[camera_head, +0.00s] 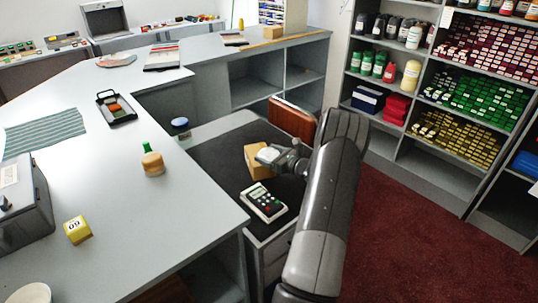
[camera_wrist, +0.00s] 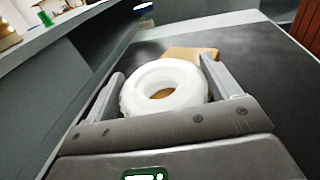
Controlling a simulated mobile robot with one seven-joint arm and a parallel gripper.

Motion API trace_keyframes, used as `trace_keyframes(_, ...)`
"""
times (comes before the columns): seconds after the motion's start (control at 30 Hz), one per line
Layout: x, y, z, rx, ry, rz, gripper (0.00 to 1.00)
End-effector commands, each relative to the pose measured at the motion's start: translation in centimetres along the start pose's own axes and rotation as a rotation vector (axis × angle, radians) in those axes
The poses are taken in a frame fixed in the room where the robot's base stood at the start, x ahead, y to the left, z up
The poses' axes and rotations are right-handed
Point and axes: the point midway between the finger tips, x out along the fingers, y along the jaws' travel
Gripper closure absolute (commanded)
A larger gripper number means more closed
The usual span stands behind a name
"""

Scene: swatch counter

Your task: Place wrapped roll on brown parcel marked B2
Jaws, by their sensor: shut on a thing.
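The wrapped roll is a white ring (camera_wrist: 140,93), held between the two fingers of my gripper (camera_wrist: 162,75); its hole shows the brown surface below. In the head view the white roll (camera_head: 267,154) shows at my gripper's end (camera_head: 270,155). The brown parcel (camera_head: 254,166) lies on the dark top of the lower counter, and the roll overlaps its upper right part in that view. In the wrist view the parcel (camera_wrist: 190,53) shows beyond and beneath the roll. I cannot tell whether they touch. No B2 mark is readable.
A white card terminal (camera_head: 264,203) lies in front of the parcel on the dark top (camera_head: 215,160). A reddish-brown upright case or panel (camera_head: 292,119) stands behind. A green-topped bottle (camera_head: 152,162) and a yellow cube (camera_head: 77,230) stand on the grey counter at left.

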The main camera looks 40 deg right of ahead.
Motion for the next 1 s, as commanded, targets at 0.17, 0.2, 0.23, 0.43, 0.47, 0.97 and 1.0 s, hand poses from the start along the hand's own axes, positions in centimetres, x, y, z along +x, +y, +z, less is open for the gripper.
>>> trace_keyframes(0.17,0.0,0.0,0.0,-0.002,-0.001,0.000,0.46)
trace_keyframes(0.2,0.0,0.0,0.0,-0.001,-0.001,0.000,0.46)
trace_keyframes(0.23,0.0,0.0,0.0,-0.001,-0.001,0.000,0.46)
trace_keyframes(0.43,0.0,0.0,-0.3,-0.001,-0.001,-0.001,0.10)
trace_keyframes(0.47,0.0,0.0,-0.3,-0.001,-0.001,-0.001,0.07)
trace_keyframes(0.97,-1.6,-0.2,0.1,0.000,0.000,-0.004,0.00)
trace_keyframes(1.0,-2.3,-0.2,0.1,-0.001,0.000,-0.004,0.00)
